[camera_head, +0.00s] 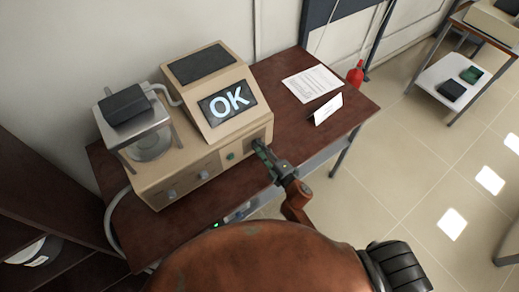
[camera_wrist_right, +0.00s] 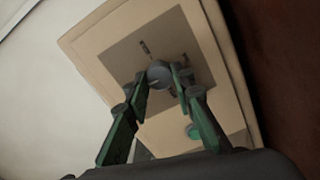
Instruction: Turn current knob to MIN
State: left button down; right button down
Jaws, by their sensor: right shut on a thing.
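A beige device (camera_head: 190,160) with a lit screen (camera_head: 228,103) reading "OK" stands on a dark wooden table. My right gripper (camera_head: 258,146) is at the right end of its front panel. In the right wrist view, the green fingers of this gripper (camera_wrist_right: 160,82) are shut on a round grey knob (camera_wrist_right: 159,74) on a darker square plate (camera_wrist_right: 125,55). The fingers hide part of the knob and some marks around it, and I cannot read its setting. Two more knobs (camera_head: 171,193) (camera_head: 203,174) and a green button (camera_head: 230,156) show on the front. My left gripper is not in view.
A clear vessel with a dark top (camera_head: 124,105) stands on the left of the device. A paper sheet (camera_head: 312,83) and a white folded card (camera_head: 327,109) lie on the table (camera_head: 355,106) to the right. A red extinguisher (camera_head: 355,73) stands behind the table.

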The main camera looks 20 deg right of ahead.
jog(key=shift+d+f+n+b, duration=0.1)
jog(key=shift+n+b, duration=1.85)
jog(key=shift+n, duration=2.7)
jog(key=shift+f+n+b, duration=0.1)
jog(key=shift+n+b, duration=1.8)
jog(key=shift+n, duration=2.75)
jog(key=c, duration=1.7)
grip_release()
jog(key=shift+r, duration=0.1)
jog(key=shift+o, duration=0.2)
jog(key=v, duration=1.2)
